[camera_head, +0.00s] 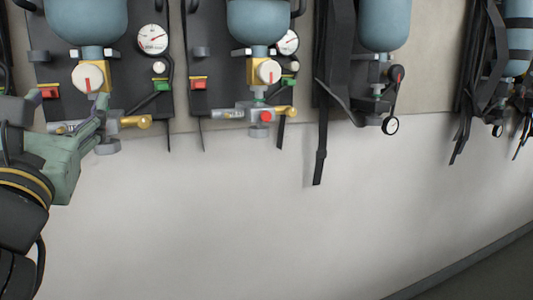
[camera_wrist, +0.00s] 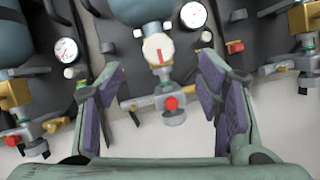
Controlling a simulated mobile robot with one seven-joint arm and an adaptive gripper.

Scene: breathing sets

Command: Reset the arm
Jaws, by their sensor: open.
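My gripper (camera_wrist: 168,110) is open in the wrist view, its two padded fingers spread wide with nothing between them that they touch. Beyond the fingers is a breathing set's valve with a round white and red knob (camera_wrist: 158,48) and a red button (camera_wrist: 171,103). In the head view my gripper (camera_head: 104,112) is at the left edge, close to the leftmost set's valve (camera_head: 88,77). The fingers overlap that set's lower fittings in the picture. I cannot tell whether they touch it.
A dark floor (camera_head: 490,275) shows at the bottom right.

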